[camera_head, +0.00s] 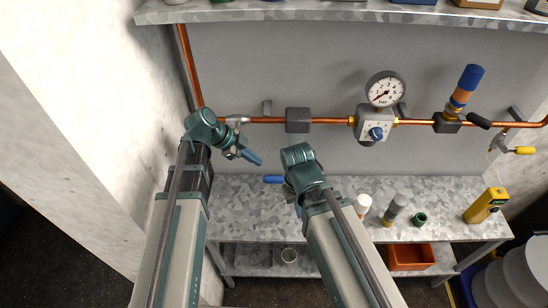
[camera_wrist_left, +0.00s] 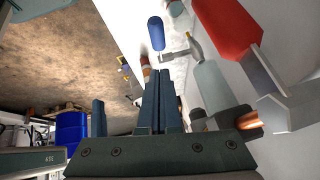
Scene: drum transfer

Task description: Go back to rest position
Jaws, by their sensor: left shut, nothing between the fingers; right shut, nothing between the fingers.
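My left gripper (camera_head: 252,157) is shut and empty, with its blue fingertips pointing down and right in front of the grey back panel, below the left end of the copper pipe. Its long dark fingers also show side by side in the left wrist view (camera_wrist_left: 162,90). My right gripper (camera_head: 273,180) is shut and empty. Its blue tips point left, above the back edge of the bench and close to the left gripper. Both arms reach up from the bottom of the head view.
A copper pipe (camera_head: 335,120) crosses the panel with a gauge (camera_head: 386,88) and a blue-orange cylinder (camera_head: 466,86). The speckled bench (camera_head: 245,210) holds a yellow device (camera_head: 485,206) and small containers. An orange bin (camera_head: 411,257) sits below. A shelf (camera_head: 340,11) runs above.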

